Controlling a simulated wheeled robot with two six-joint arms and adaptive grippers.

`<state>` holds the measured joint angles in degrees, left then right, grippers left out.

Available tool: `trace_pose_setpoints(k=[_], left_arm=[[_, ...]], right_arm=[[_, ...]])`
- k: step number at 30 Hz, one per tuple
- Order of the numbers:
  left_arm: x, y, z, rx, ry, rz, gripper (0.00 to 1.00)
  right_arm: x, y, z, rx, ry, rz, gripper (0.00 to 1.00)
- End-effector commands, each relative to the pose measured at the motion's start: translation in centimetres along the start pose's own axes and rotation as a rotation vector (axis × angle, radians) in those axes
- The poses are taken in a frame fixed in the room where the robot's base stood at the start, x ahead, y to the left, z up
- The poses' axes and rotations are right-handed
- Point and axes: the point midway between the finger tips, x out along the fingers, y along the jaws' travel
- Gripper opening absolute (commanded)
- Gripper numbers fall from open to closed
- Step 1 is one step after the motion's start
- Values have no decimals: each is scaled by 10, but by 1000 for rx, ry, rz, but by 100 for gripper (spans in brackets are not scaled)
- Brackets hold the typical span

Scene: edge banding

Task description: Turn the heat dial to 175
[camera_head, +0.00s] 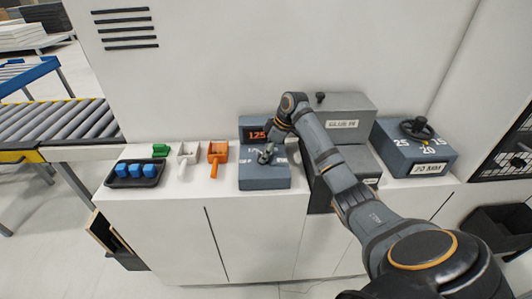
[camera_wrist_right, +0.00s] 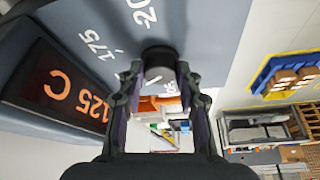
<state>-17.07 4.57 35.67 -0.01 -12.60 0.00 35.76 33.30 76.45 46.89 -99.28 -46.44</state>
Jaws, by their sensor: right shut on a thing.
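The blue-grey heat box (camera_head: 265,180) stands on the white counter, with a dark display (camera_head: 254,134) at its back left. The display reads 125 in orange, and in the right wrist view the display (camera_wrist_right: 62,88) shows 125 C. My right gripper (camera_head: 266,156) is at the box's top face and hides the dial in the head view. In the right wrist view my right gripper (camera_wrist_right: 158,98) has its fingers on both sides of the dark heat dial (camera_wrist_right: 160,60), shut on it. White marks including 175 show on the panel around it. The dial's pointer cannot be made out. My left gripper is out of view.
Left of the box are an orange scoop (camera_head: 217,156), a white scoop (camera_head: 187,158), a green piece (camera_head: 160,150) and a black tray (camera_head: 113,178) with blue blocks. To the right stand a grey glue box (camera_head: 346,125) and a 20 MM dial box (camera_head: 407,155).

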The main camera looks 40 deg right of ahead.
Motion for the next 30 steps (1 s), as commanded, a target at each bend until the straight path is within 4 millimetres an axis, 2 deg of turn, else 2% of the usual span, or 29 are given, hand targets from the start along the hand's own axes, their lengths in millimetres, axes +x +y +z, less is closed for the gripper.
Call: trace_pose_setpoints(k=[5, 11, 30], left_arm=[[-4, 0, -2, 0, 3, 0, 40], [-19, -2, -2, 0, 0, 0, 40], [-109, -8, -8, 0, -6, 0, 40]], right_arm=[[-1, 0, 0, 12, 0, 5, 3], [-4, -1, -2, 83, 0, 33, 3], [-6, -7, -6, 605, 1, 248, 3]])
